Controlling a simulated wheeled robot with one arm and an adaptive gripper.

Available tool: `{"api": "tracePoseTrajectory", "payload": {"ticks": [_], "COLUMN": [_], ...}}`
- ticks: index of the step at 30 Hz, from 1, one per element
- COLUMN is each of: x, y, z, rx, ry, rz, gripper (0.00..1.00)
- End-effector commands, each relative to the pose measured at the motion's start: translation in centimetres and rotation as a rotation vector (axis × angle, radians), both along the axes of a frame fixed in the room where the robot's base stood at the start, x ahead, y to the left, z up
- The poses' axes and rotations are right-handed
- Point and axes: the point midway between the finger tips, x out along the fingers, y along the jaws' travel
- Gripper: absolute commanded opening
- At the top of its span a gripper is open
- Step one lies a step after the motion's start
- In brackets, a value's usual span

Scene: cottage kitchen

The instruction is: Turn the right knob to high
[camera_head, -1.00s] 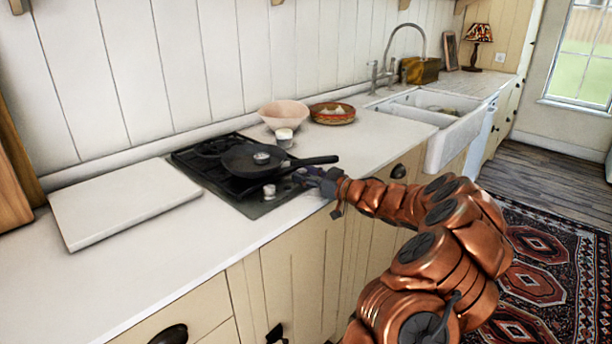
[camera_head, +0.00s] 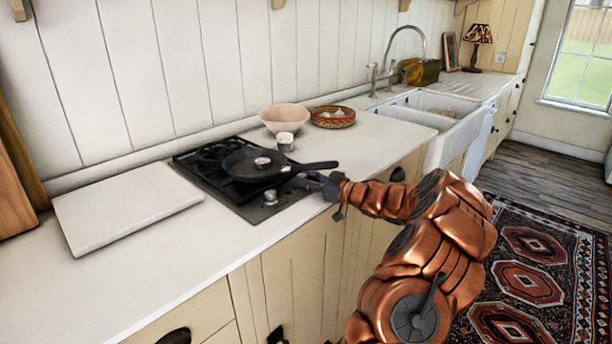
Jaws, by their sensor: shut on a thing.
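The black stovetop (camera_head: 240,207) is set into the white counter, with its front edge toward me. One grey knob (camera_head: 270,197) shows upright at its front. My gripper (camera_head: 303,181) reaches in from the right, low at the stovetop's right front corner, to the right of that visible knob. Its fingers are shut on the right knob, which they hide, so its setting cannot be read. A black frying pan (camera_head: 240,165) sits on the burners, its handle (camera_head: 310,166) pointing right, just above and behind my fingers in the picture.
A white board (camera_head: 125,213) lies to the left. The white sink (camera_head: 445,137) is to the right. The front counter strip is clear.

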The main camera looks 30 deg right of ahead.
Motion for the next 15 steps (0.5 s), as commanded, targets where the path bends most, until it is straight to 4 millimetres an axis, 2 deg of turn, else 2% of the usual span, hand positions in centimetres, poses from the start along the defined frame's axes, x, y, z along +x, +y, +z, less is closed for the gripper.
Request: {"api": "tracePoseTrajectory", "payload": {"ticks": [1, 15], "x": [0.00, 0.10], "y": [-0.50, -0.65], "z": [0.23, 0.30], "rx": [-0.002, 0.002], "ry": [0.004, 0.000], "rz": [0.003, 0.135], "gripper": [0.00, 0.00]}}
